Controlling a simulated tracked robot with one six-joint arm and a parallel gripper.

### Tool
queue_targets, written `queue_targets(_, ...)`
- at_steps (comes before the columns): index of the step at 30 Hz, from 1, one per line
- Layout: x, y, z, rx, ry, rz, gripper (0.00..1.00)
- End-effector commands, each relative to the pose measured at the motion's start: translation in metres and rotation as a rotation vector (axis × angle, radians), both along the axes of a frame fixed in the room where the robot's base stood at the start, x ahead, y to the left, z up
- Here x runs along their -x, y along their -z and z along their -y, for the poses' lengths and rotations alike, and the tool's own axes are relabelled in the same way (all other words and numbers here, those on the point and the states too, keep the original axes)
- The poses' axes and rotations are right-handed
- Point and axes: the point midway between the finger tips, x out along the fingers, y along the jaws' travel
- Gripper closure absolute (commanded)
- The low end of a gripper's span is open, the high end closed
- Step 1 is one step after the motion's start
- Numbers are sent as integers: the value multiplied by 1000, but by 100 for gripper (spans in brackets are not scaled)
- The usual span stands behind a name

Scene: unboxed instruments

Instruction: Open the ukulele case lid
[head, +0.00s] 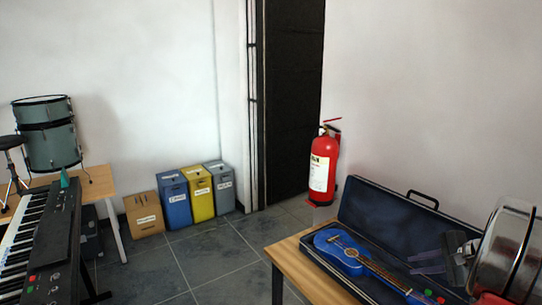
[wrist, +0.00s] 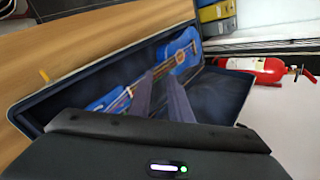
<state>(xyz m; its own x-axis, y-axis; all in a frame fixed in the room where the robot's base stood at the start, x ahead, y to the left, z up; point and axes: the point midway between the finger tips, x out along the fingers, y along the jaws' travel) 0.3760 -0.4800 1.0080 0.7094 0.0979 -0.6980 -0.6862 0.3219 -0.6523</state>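The ukulele case (head: 330,262) lies on a wooden table at the lower right of the head view. Its lid (head: 395,218) stands raised along the far side, with a black handle (head: 422,196) at its top edge. A blue ukulele (head: 342,250) lies inside the open case. In the wrist view the ukulele (wrist: 120,92) and the dark lid lining (wrist: 222,92) also show. My gripper (head: 420,262) is over the neck end of the case. Its two fingers (wrist: 163,80) are apart with nothing visible between them. The fingers hide part of the ukulele's neck.
A red fire extinguisher (head: 323,165) hangs on the wall behind the table. A keyboard (head: 35,240) and drums (head: 48,135) stand at the left. Several bins (head: 200,193) line the back wall. Open floor lies between keyboard and table.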

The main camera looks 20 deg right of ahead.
Motion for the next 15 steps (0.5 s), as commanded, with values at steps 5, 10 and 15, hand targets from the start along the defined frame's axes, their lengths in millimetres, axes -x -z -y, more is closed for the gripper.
queue_targets(5,-6,-2,-73,99,-196,-122,82)
queue_targets(10,-3,-4,-134,202,-375,-216,82)
queue_targets(15,3,-9,-188,313,-546,-289,82)
